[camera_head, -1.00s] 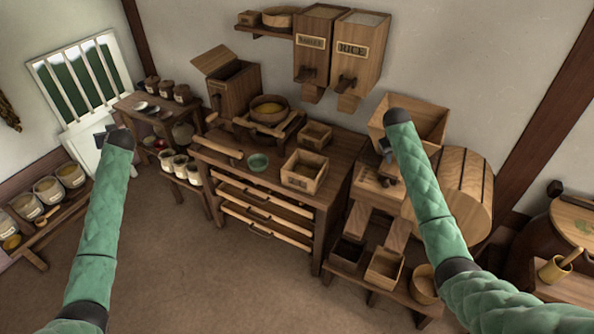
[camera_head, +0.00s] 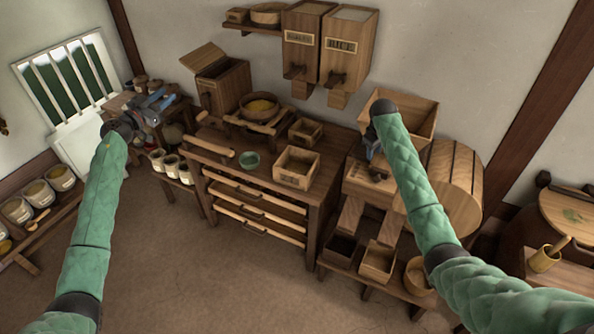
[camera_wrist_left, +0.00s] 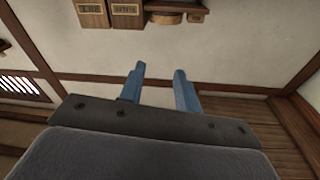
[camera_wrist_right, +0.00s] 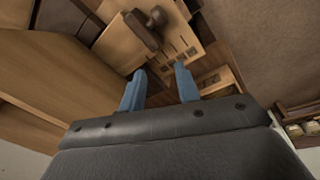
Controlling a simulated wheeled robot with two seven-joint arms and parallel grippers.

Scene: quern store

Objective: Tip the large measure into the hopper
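The large measure (camera_head: 296,168), an open square wooden box, stands upright on the front right of the cabinet top. A smaller square measure (camera_head: 306,130) stands behind it. The hopper (camera_head: 419,118) is a flared, open wooden box on top of the drum-sided wooden machine, right of the cabinet. My left gripper (camera_head: 160,104) is raised at the left, far from the measure; its blue fingers (camera_wrist_left: 160,82) are apart and empty. My right gripper (camera_head: 372,148) is beside the hopper's left front, partly hidden by my arm; its fingers (camera_wrist_right: 160,80) are apart with nothing seen held.
A green bowl (camera_head: 251,159) and a tray with a round sieve (camera_head: 260,106) are on the cabinet top (camera_head: 233,145). Two labelled grain bins (camera_head: 347,45) hang above. Open boxes (camera_head: 377,261) stand on a low bench below the machine. The floor in front is clear.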

